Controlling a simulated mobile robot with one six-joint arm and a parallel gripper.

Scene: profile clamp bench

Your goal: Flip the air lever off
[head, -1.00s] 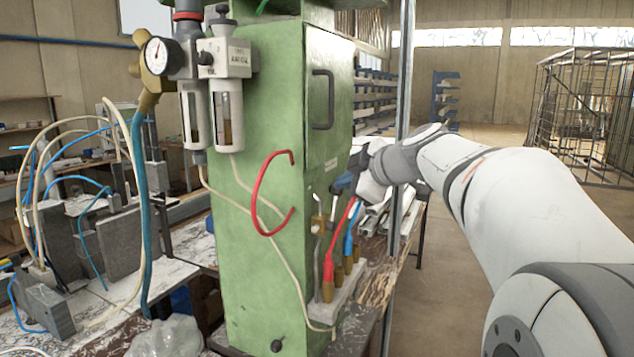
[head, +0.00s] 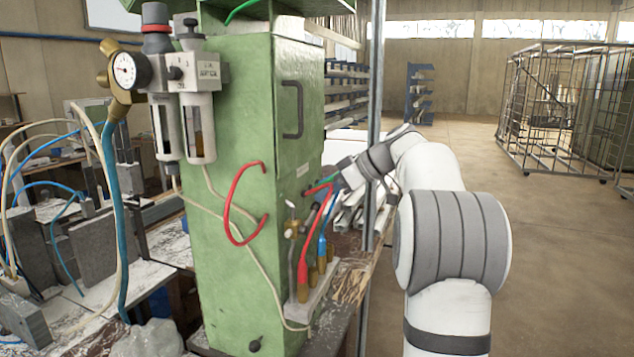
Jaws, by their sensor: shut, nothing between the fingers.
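The green cabinet (head: 237,130) stands at the centre. Low on its right side is a small valve fitting with a brass body (head: 292,228) and a pale, thin lever-like handle (head: 291,205) pointing up. Which of the small parts here is the air lever is hard to tell. My gripper (head: 318,188) is at the cabinet's right side, just right of and above this fitting. It is small and partly lost among the hoses. It appears shut and empty. Whether it touches the handle cannot be told.
Red and blue hoses (head: 323,240) rise from brass connectors on a pale block (head: 312,305) below my gripper. A red hook-shaped hose (head: 232,212) sticks out from the cabinet front. A metal post (head: 374,120) stands behind my arm.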

